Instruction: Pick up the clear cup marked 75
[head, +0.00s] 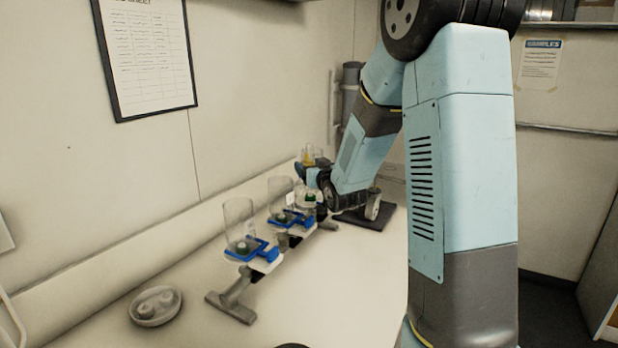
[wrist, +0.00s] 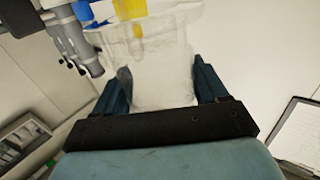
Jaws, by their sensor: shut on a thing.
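In the wrist view a clear cup (wrist: 160,75) stands between the two fingers of my gripper (wrist: 155,85), which is shut on it. I cannot read a number on the cup. In the head view my gripper (head: 312,175) is at the far end of the counter, partly hidden by my arm. Two clear cups stand in blue holders: a near one (head: 238,222) and one behind it (head: 280,192). Each has something dark green low inside. A further vessel with yellow contents (head: 308,156) shows beyond the holders, beside my gripper.
A grey stand (head: 232,306) carries the blue holders (head: 258,250) along the counter. A small round dish (head: 156,305) lies at the near left. The wall with a framed sheet (head: 150,55) bounds the left.

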